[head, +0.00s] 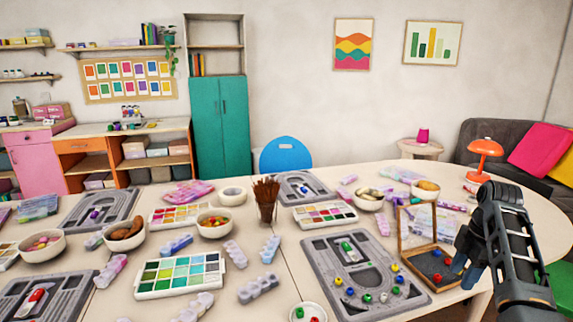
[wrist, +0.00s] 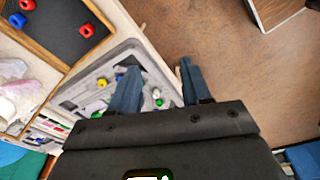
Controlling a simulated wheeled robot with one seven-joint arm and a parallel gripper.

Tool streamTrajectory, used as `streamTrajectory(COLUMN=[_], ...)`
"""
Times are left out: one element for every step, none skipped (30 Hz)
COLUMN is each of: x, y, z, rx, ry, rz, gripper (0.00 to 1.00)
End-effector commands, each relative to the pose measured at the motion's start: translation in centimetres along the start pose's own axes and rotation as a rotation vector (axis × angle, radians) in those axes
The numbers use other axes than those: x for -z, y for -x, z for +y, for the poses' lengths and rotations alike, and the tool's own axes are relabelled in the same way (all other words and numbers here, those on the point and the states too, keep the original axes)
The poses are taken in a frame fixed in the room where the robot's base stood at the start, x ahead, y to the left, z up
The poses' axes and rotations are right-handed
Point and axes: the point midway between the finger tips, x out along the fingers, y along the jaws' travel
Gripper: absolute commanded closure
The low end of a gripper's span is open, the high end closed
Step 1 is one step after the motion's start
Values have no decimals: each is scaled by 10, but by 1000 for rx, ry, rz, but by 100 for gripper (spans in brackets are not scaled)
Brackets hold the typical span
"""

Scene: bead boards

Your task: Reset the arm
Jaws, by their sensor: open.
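My gripper (wrist: 158,88) is open in the wrist view, with nothing between its two blue-grey fingers. The wooden box (head: 405,262) has a dark inside with red and blue beads (head: 437,278).
The white table (head: 535,222) is crowded with paint palettes (head: 180,274), bowls (head: 42,246), more bead boards (head: 98,212) and a brush cup (head: 266,203). An orange lamp (head: 485,147) stands behind my arm. Bare floor (wrist: 210,30) shows beyond the table in the wrist view.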

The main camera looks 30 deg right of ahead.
Motion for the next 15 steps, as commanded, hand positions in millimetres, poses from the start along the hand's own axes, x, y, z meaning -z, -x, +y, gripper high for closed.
streamTrajectory(x=[5, 7, 9, 11, 12, 15, 18, 20, 24, 27, 30, 34, 38, 41, 46], y=[-6, -10, -14, -17, -20, -26, -29, -33, -40, -44, -49, -56, -62, -67, -76], z=[-2, -2, -3, -4, -5, -6, -8, -8, -11, -12, -14, -16, -19, -21, -25], rx=[-3, -7, -13, -18, -23, -30, -35, -41, -49, -56, -65, -75, -84, -93, -106], ry=[-2, -6, -11, -15, -20, -27, -31, -36, -44, -49, -56, -66, -74, -81, -93], rz=[-2, -3, -5, -6, -7, -9, -10, -12, -13, -15, -16, -18, -19, -20, -22], gripper=[52, 52, 52, 52, 52, 52, 52, 52, 52, 52, 52, 52, 52, 52, 52])
